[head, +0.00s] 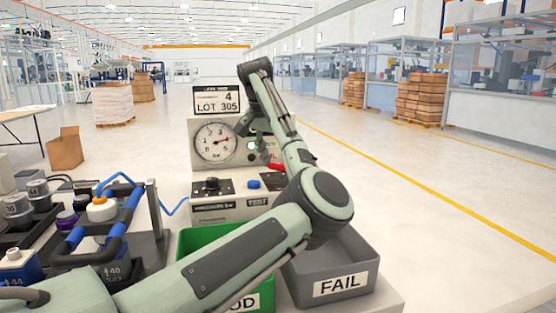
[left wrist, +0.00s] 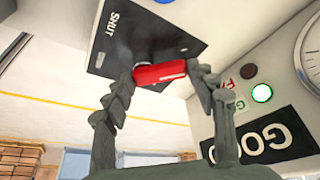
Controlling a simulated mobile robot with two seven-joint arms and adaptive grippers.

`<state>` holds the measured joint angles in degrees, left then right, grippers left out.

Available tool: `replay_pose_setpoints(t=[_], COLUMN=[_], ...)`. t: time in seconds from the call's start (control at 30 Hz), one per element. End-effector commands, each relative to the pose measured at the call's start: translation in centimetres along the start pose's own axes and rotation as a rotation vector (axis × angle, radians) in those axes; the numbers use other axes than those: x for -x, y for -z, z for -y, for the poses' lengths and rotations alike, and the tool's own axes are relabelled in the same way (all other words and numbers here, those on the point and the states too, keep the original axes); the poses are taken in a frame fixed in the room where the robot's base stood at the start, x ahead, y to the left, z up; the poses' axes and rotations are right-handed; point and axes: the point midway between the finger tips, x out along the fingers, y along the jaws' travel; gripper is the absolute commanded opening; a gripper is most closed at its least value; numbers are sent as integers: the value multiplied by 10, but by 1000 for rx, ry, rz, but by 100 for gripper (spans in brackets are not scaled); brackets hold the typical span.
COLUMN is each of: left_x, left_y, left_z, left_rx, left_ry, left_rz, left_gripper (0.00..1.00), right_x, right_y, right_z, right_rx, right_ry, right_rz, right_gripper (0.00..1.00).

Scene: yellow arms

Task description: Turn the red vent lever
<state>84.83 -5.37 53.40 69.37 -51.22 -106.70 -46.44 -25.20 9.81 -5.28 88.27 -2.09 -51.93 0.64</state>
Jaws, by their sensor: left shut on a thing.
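The red vent lever (left wrist: 160,73) sits on a dark plate (left wrist: 130,30) marked SHUT on the tester. My left gripper (left wrist: 163,76) has one finger on each side of the lever and is shut on it. In the head view, a bit of the red lever (head: 275,166) shows at the right side of the tester (head: 205,152), partly hidden by my left arm. The tester's round gauge (head: 216,142) has a red needle pointing right. A green lamp (left wrist: 262,93) is lit beside the GOOD label. My right gripper is not in view.
A green bin (head: 200,240) and a grey FAIL bin (head: 340,286) stand in front of the tester, partly under my arm. At left are blue-handled parts (head: 75,238) and dark weights (head: 17,207). The floor at right is clear.

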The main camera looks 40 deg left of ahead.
Motion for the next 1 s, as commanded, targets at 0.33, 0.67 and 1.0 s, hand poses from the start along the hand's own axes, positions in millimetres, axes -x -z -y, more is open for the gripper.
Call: replay_pose_setpoints(t=[0.33,0.67,1.0], left_x=[-2,-4,-6], left_y=[4,10,16], left_z=[3,3,1], left_rx=[-209,-498,-792], left_ry=[-85,-207,-331], left_rz=[3,3,1], left_gripper=[28,28,28], right_x=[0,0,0], right_y=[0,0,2], right_z=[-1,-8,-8], right_rx=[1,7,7], right_ry=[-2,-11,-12], right_rz=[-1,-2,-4], right_gripper=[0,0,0])
